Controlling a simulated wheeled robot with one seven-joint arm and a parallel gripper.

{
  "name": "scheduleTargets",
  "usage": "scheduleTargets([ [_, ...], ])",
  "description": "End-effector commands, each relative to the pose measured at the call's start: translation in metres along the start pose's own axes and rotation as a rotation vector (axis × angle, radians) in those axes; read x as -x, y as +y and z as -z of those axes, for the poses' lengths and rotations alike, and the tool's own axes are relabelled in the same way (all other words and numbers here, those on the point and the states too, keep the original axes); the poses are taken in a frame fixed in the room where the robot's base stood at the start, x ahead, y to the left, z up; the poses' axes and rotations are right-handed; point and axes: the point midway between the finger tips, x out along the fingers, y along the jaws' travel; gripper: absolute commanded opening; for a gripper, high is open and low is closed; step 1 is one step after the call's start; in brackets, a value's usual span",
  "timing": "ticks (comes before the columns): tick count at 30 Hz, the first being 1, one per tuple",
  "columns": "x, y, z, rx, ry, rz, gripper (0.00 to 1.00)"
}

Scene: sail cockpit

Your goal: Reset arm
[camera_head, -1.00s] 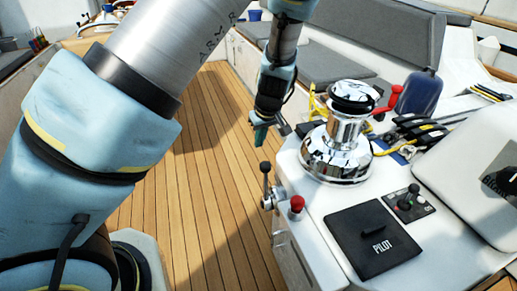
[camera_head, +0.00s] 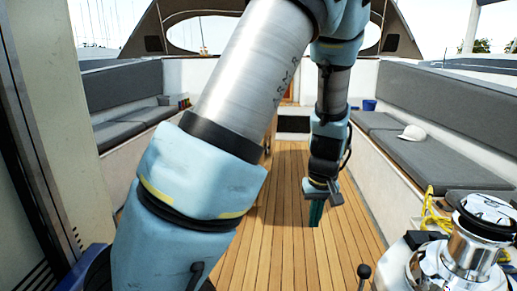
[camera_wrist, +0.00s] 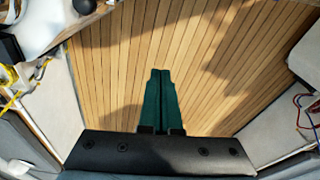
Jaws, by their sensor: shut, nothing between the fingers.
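My gripper (camera_head: 316,213) hangs pointing down over the wooden deck (camera_head: 285,240), in the middle of the cockpit. Its green fingers are together and empty. In the wrist view, my gripper (camera_wrist: 160,75) shows its two fingers side by side, with only planks and shadow beyond them. My arm is bent, with its upper links crossing the middle of the head view. The fingers touch nothing that I can see.
Grey cushioned benches line the left (camera_head: 120,92) and right (camera_head: 440,160) sides. A chrome winch (camera_head: 462,255) and a lever (camera_head: 364,272) stand at the lower right. A white cap (camera_head: 412,133) lies on the right bench. The deck between is clear.

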Motion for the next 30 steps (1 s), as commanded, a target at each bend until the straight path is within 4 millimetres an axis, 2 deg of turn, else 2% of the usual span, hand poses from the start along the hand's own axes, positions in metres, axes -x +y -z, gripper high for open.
scheduleTargets([
  [1,0.006,-0.023,0.004,0.008,-0.013,-0.009,0.00],
  [6,0.025,-0.086,0.004,-0.017,-0.038,-0.034,0.00],
  [12,0.048,-0.153,-0.008,-0.060,-0.034,-0.049,0.00],
  [15,0.057,-0.181,-0.018,-0.085,-0.025,-0.045,0.00],
  [21,0.068,-0.214,-0.033,-0.123,-0.011,-0.030,0.00],
  [30,0.070,-0.221,-0.038,-0.135,-0.009,-0.025,0.00],
])
